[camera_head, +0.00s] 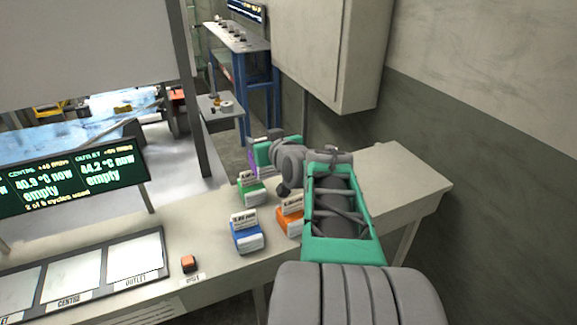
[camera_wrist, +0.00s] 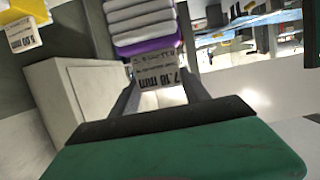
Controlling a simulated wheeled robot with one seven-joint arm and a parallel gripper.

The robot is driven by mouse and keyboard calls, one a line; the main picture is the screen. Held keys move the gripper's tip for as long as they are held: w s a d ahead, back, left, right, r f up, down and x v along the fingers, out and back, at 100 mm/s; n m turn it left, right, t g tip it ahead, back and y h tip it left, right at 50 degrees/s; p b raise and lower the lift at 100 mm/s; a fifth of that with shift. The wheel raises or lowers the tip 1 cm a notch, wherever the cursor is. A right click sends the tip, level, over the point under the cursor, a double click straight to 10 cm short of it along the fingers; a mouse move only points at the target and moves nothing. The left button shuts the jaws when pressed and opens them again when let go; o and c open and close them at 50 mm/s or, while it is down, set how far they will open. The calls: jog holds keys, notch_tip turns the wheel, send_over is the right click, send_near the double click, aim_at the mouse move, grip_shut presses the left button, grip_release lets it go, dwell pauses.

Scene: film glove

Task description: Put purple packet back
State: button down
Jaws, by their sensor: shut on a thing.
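The purple packet (camera_wrist: 150,47) has a purple edge, pale ridged layers and a white label reading about 7.18 mm. It sits between the two fingers of my gripper (camera_wrist: 160,76), which is shut on it. In the head view only a thin purple strip of the packet (camera_head: 252,163) shows, at the far end of my arm, beside the green packet. My green gripper (camera_head: 263,152) is there above the far side of the bench. My arm hides much of the gripper and packet, so I cannot tell whether the packet touches the bench.
A green packet (camera_head: 251,190), a blue packet (camera_head: 247,236) and an orange packet (camera_head: 289,222) stand on the bench (camera_head: 205,226). A display board (camera_head: 90,180) stands at left. The bench's right end (camera_head: 405,180) is clear.

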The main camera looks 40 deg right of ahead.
jog(key=shift+w+d+f, duration=0.1)
jog(key=shift+d+f, duration=1.55)
jog(key=shift+f, duration=0.3)
jog(key=shift+w+d+f, duration=0.1)
jog(key=shift+d+f, duration=1.6)
jog(key=shift+f, duration=0.2)
jog(key=shift+w+d+f, duration=0.1)
jog(key=shift+d+f, duration=1.55)
jog(key=shift+f, duration=0.3)
jog(key=c, duration=0.5)
grip_release()
jog(key=shift+s, duration=0.1)
jog(key=v, duration=1.2)
jog(key=shift+r, duration=0.15)
